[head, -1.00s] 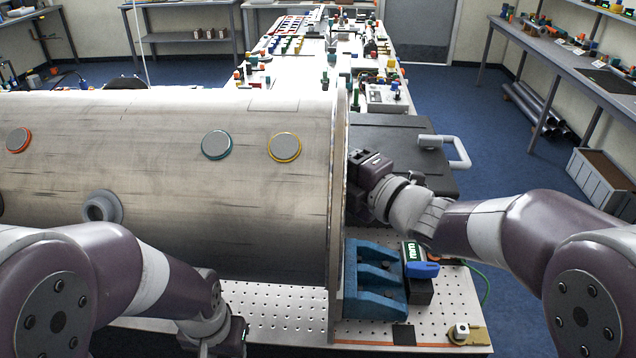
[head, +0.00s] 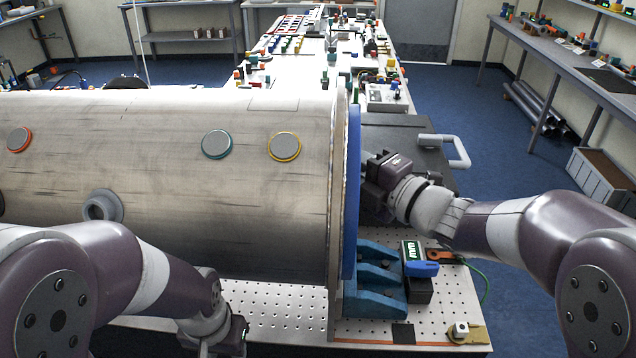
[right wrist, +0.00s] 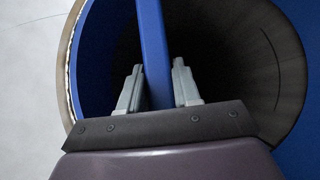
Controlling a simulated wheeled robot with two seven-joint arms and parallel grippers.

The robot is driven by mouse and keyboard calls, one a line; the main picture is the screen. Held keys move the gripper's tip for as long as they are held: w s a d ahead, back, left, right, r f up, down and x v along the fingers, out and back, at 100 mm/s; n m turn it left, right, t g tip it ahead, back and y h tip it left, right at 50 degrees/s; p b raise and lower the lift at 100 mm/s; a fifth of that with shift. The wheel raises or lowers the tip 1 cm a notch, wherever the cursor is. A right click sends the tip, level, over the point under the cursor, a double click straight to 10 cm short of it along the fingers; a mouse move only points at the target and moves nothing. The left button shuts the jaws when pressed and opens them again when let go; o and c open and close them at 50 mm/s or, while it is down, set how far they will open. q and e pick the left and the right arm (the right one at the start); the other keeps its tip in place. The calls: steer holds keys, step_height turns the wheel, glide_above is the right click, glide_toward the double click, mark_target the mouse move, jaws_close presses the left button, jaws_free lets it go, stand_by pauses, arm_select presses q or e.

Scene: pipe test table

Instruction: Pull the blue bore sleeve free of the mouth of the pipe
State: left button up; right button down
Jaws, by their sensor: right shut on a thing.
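The large grey pipe (head: 265,190) lies across the table with its mouth at the right. The blue bore sleeve (head: 352,195) shows in the head view as a blue band standing out past the pipe's end rim. In the right wrist view a blue bar (right wrist: 154,55) of the sleeve crosses the dark bore. My right gripper (right wrist: 157,85) is shut on this bar, one finger on each side. In the head view my right gripper (head: 368,180) is at the mouth, its fingertips hidden. My left gripper (head: 225,345) is low in front of the pipe; its fingers are not clearly seen.
A blue stepped block (head: 378,280) stands below the mouth, beside a small meter with a green display (head: 415,252). A black case with a grey handle (head: 450,145) lies behind my right gripper. Open floor lies to the right of the table.

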steer(key=shift+d, duration=2.95)
step_height(320, 180, up, 8)
steer(key=p, duration=0.5)
